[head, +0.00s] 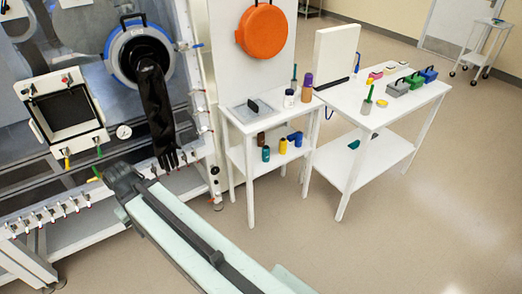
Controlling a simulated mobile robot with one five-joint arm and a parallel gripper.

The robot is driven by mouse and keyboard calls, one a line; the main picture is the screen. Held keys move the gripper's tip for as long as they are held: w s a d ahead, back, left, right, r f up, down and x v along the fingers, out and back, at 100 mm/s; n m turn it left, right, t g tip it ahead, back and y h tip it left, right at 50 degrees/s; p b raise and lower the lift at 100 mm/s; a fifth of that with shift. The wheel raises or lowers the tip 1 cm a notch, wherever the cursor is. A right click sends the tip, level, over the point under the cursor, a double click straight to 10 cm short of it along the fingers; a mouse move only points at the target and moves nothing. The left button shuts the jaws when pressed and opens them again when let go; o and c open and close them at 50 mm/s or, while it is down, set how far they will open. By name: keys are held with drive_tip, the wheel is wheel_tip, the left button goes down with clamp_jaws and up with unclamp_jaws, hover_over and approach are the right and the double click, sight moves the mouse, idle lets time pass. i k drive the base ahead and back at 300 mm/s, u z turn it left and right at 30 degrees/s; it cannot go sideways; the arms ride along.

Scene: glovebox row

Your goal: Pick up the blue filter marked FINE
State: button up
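No marking FINE is readable at this size, so I cannot tell for sure which item is the filter. A blue piece (295,138) lies on the lower shelf of the small white side table, next to a yellow cylinder (283,146) and a teal cylinder (265,154). A blue box with a handle (429,74) stands on the right white table. My arm reaches from the bottom right to the left. My gripper (119,178) is at its far end, in front of the glovebox, well left of these blue things. Its fingers are not clear.
The small side table (232,117) and the right table (348,117) stand close together. The glovebox with a hanging black glove (156,110) is at left. A white cart (483,48) stands at the far right. The floor (440,190) at right is clear.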

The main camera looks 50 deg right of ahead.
sight(299, 135)
drive_tip(key=u, duration=1.75)
drive_tip(key=k, duration=2.35)
drive_tip(key=z, duration=2.35)
drive_tip(key=i, duration=1.05)
